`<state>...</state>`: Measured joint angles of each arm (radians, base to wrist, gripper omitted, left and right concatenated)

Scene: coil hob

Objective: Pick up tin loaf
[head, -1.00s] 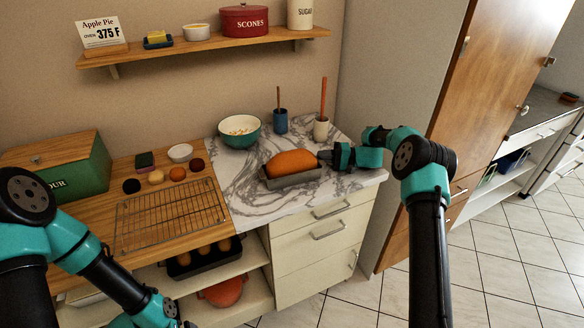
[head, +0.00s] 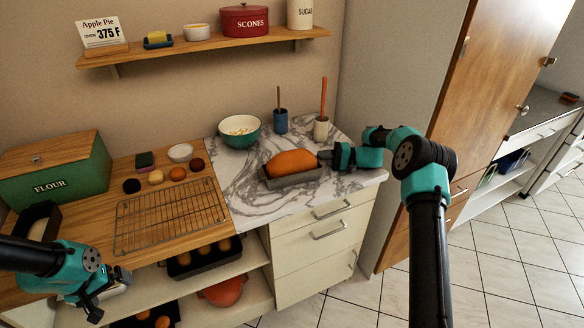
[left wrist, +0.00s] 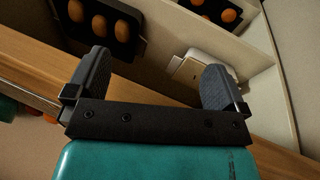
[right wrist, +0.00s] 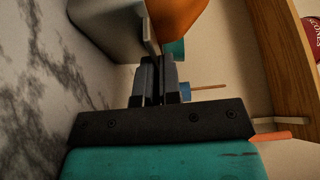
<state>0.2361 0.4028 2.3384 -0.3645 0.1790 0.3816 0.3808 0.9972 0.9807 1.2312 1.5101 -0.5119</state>
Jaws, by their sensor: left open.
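The tin loaf is an orange-brown loaf in a grey tin (head: 292,178) on the marble top. My right gripper (head: 326,156) is at the tin's right end. In the right wrist view the grey tin (right wrist: 105,25) and the orange loaf (right wrist: 178,18) are just beyond the fingertips. There the right fingers (right wrist: 160,75) are close together on a thin grey edge of the tin. The tin appears to rest on the marble. My left gripper (head: 104,302) is open and empty, low at the counter's front left, far from the tin; its spread fingers show in the left wrist view (left wrist: 155,85).
A teal bowl (head: 240,131), a blue pot (head: 281,122) and a pale pot (head: 321,128) stand behind the tin. A wire rack (head: 170,215) lies to the left. A dark tin (head: 38,222) sits at far left. Trays of buns (head: 204,258) are on shelves below.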

